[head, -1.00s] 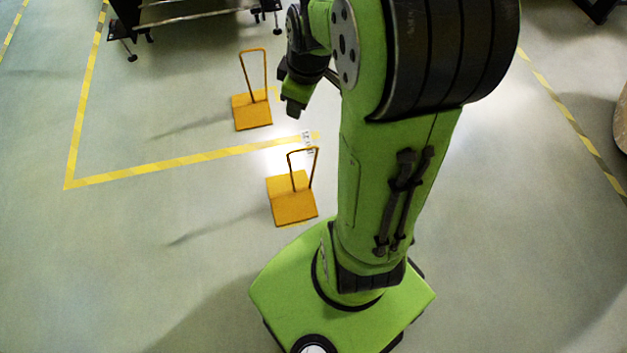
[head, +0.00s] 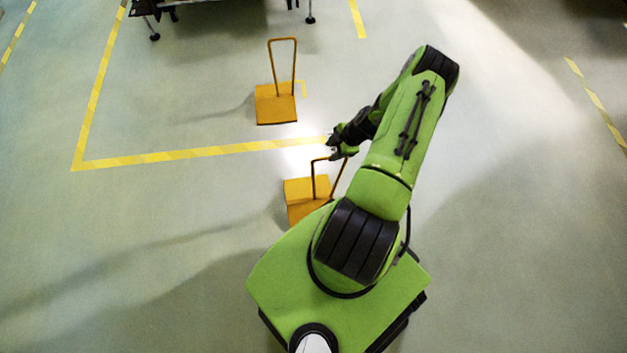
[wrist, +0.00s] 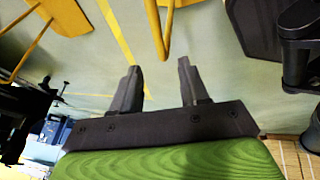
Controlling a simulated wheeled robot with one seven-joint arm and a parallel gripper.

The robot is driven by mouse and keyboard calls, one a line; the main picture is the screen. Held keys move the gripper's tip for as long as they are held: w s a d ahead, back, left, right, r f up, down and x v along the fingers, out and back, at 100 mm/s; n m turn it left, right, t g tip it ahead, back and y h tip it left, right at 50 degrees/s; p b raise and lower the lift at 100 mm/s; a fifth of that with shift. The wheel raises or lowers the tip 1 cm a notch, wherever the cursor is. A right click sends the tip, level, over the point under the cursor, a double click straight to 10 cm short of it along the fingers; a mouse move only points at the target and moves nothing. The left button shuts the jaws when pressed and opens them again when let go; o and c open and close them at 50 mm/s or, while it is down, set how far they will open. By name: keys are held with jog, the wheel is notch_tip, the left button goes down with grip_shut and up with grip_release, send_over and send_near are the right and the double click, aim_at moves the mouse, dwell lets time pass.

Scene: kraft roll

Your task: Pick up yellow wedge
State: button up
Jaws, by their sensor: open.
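Two yellow wedges with upright loop handles stand on the floor. The near yellow wedge (head: 305,188) is beside my green base, which partly hides it. The far yellow wedge (head: 276,104) stands beyond the floor line. My gripper (head: 338,148) is open and empty, at the top of the near wedge's handle in the head view. In the wrist view, a yellow handle bar (wrist: 161,32) is ahead of the open fingers (wrist: 158,88), roughly in line with the gap and apparently not between them. Another yellow wedge (wrist: 65,12) shows at that view's upper left.
A yellow striped line (head: 200,153) marks the floor. A dark wheeled frame (head: 215,5) stands at the top left of the head view. The wrist view shows a blue object (wrist: 55,130) at the left. Floor to the left and right of my base is clear.

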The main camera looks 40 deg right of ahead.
aim_at(321, 158)
jog(key=b+x, duration=0.3)
jog(key=x, duration=0.6)
jog(key=shift+a, duration=0.1)
jog(key=shift+r, duration=0.1)
grip_shut()
jog(key=shift+r, duration=0.1)
dwell(0.8)
